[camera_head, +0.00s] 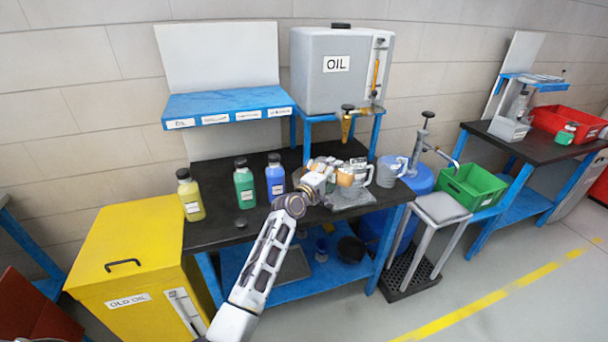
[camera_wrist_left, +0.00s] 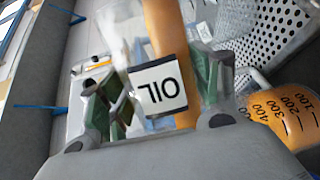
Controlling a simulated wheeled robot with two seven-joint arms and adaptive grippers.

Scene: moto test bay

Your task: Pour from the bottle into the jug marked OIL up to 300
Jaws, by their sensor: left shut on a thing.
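My left gripper (camera_head: 328,172) is over the right part of the dark bench. In the left wrist view its fingers (camera_wrist_left: 160,100) are shut on the bottle, whose white OIL label (camera_wrist_left: 158,86) reads upside down. The bottle's outline is partly hidden and blurred. Close beside it is a graduated jug (camera_wrist_left: 285,112) with amber behind its marks from 100 to 400. The jug is slanted in this view, so I cannot tell its exact level. In the head view, the amber jug (camera_head: 345,177) is beside the gripper. I cannot make out a pouring stream. My right gripper is not in view.
Yellow (camera_head: 190,199), green (camera_head: 244,187) and blue (camera_head: 275,179) bottles stand left on the bench. A grey jug (camera_head: 388,172) stands at the right. The OIL tank (camera_head: 325,85) stands behind, its tap overhanging. A yellow OLD OIL bin (camera_head: 125,250) is at the left.

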